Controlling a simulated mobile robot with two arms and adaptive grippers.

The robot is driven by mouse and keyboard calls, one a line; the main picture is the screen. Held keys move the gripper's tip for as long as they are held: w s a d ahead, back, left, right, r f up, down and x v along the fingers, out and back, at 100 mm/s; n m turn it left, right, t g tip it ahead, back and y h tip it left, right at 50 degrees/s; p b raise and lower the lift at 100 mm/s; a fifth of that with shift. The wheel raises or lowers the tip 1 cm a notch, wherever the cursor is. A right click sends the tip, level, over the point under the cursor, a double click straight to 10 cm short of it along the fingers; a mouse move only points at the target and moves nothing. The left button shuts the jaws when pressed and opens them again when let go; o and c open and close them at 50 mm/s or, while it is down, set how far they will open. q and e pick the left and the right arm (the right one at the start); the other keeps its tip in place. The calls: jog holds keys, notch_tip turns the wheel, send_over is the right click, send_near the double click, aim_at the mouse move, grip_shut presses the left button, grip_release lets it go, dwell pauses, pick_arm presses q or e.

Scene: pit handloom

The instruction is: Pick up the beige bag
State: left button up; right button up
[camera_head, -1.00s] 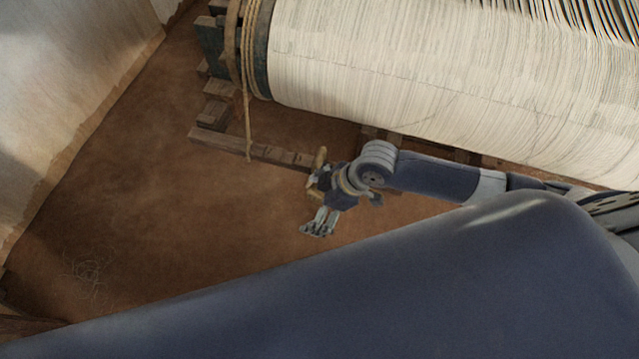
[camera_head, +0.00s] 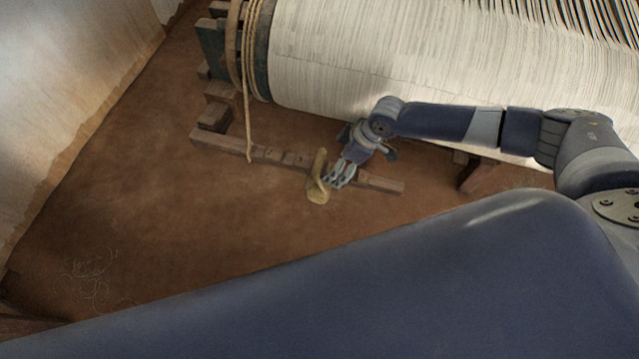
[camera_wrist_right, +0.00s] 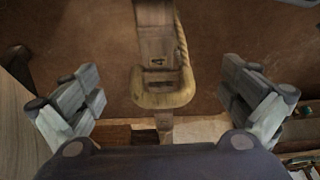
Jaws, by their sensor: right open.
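The beige bag (camera_head: 318,188) shows in the head view as a small tan, curved shape by the low wooden beam. In the right wrist view the beige bag (camera_wrist_right: 160,98) is a thick tan loop with a rope-like right side, lying in front of a wooden piece. My right gripper (camera_head: 340,177) is just right of it in the head view. In the right wrist view the fingers of my right gripper (camera_wrist_right: 160,75) are spread wide, with the bag between them and clear of both. My left gripper is in no view.
The wooden beam (camera_head: 228,143) runs along the brown earth floor (camera_head: 150,190). The big roll of white warp (camera_head: 390,50) stands above it, with a rope (camera_head: 248,110) hanging at its left end. Loose thread (camera_head: 92,270) lies at lower left.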

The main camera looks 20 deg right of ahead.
aim_at(322, 157)
jog(key=shift+w+a+r, duration=0.1)
jog(key=shift+w+a, duration=0.2)
jog(key=shift+a, duration=0.15)
jog(key=shift+w+a, duration=0.4)
jog(key=shift+a, duration=0.2)
jog(key=shift+w+a, duration=0.35)
jog(key=shift+a, duration=0.25)
jog(key=shift+x, duration=1.15)
jog(key=shift+w+a+f, duration=0.2)
jog(key=shift+a+f, duration=0.05)
jog(key=shift+f, duration=0.15)
jog(key=shift+c, duration=0.2)
jog(key=shift+w, duration=0.1)
jog(key=c, duration=1.9)
